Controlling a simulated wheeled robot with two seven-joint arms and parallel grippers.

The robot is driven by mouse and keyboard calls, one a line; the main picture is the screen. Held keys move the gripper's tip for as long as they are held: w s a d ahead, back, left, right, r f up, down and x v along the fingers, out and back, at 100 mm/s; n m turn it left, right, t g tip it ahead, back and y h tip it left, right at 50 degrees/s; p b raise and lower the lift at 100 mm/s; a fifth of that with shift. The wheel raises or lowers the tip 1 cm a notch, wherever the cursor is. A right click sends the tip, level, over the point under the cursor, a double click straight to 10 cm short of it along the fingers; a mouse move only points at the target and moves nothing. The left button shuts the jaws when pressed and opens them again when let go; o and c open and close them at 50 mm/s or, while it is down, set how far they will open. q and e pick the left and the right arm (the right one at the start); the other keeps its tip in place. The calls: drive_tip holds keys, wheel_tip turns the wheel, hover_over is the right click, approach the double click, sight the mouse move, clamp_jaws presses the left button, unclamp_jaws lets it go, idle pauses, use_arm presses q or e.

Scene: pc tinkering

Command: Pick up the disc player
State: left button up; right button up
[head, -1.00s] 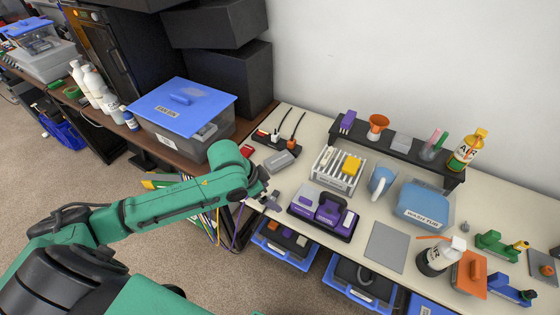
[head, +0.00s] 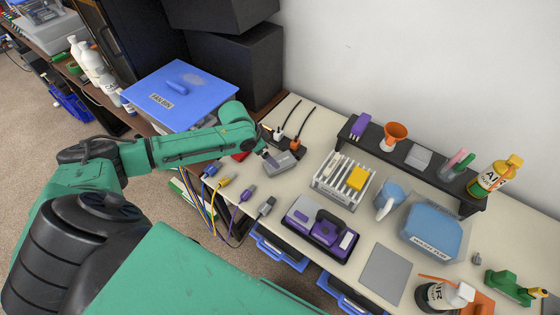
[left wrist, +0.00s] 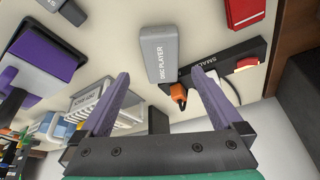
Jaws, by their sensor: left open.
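The disc player (head: 280,162) is a small grey box lying on the left part of the cream bench. In the left wrist view the disc player (left wrist: 160,55) shows its printed label and lies beyond my fingertips. My left gripper (left wrist: 168,88) is open and empty, with its two purple-grey fingers apart. In the head view my left gripper (head: 268,160) is at the disc player's left end, partly hidden by my arm. I cannot tell whether the fingers touch it. My right gripper is not in view.
A black power strip (head: 279,136) with plugs (left wrist: 179,92) lies just behind the disc player. A white rack (head: 344,180) and a purple device (head: 320,230) stand to its right. A blue-lidded bin (head: 178,93) is at left. Cables (head: 225,200) hang at the bench's front edge.

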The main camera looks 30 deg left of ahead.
sight(280, 164)
use_arm(q)
drive_tip(key=x, duration=0.7)
drive_tip(key=shift+w+f+p, duration=0.1)
drive_tip(key=shift+f+p, duration=0.1)
drive_tip(key=shift+p, duration=0.2)
drive_tip(key=shift+f, duration=0.2)
drive_tip(key=c, duration=1.3)
drive_tip(key=shift+c, duration=0.2)
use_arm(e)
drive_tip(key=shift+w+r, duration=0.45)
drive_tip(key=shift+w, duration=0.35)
use_arm(q)
drive_tip(key=shift+r, duration=0.15)
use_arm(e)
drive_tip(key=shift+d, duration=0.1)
